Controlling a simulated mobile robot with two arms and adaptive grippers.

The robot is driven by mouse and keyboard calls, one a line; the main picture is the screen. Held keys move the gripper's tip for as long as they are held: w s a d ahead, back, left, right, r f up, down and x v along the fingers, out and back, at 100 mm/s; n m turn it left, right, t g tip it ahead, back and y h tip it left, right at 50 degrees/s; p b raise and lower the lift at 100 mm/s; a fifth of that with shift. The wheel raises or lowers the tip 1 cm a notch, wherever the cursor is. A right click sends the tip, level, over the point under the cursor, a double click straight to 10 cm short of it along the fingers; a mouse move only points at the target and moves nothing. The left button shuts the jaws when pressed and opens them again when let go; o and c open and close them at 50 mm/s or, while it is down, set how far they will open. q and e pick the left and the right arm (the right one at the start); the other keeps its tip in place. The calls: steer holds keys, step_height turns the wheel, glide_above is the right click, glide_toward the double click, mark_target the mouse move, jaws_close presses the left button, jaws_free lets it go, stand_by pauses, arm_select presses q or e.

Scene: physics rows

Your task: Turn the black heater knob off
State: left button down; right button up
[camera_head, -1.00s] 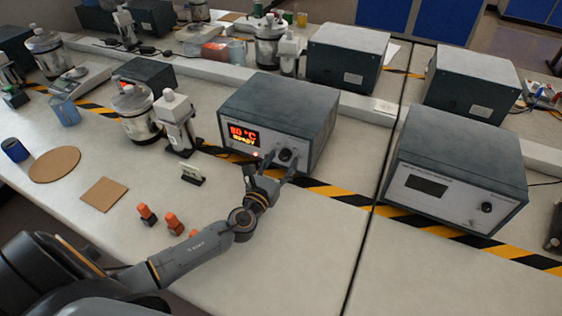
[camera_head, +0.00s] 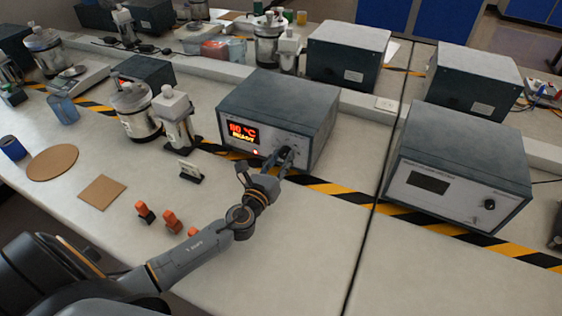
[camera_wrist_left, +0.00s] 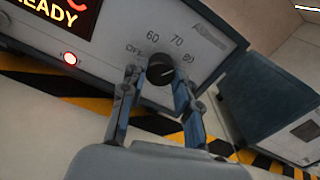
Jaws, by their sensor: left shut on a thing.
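The black heater knob (camera_wrist_left: 160,70) is on the front panel of a dark grey heater box (camera_head: 278,110). In the left wrist view, the marks OFF, 60, 70 and 80 stand around the knob, and its pale line seems to point towards 80. The red-orange display (camera_head: 243,135) reads 80 °C and READY, with a lit red lamp (camera_wrist_left: 70,58) below it. My left gripper (camera_head: 284,157) is shut on the knob, one finger at each side; in the head view the fingers mostly hide the knob. My right gripper is not in view.
A second grey box (camera_head: 458,168) with a dark display stands at the right. A steel vessel (camera_head: 136,110) and a white-topped device (camera_head: 174,118) stand left of the heater. A small white-faced stand (camera_head: 189,171) and orange-black items (camera_head: 171,221) are left of my arm.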

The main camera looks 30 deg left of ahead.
arm_select(q)
steer(key=n+b, duration=0.1)
steer(key=n, duration=0.2)
steer(key=n+b, duration=0.1)
steer(key=n, duration=0.2)
steer(key=shift+n, duration=0.3)
steer(key=n, duration=0.2)
steer(key=shift+n, duration=0.4)
steer(key=n, duration=0.3)
steer(key=shift+r+n+b, duration=0.1)
steer(key=shift+n+b, duration=0.2)
steer(key=n+p, duration=0.1)
steer(key=n, duration=0.4)
steer(key=n+p, duration=0.1)
steer(key=n, duration=0.5)
steer(key=shift+p, duration=0.35)
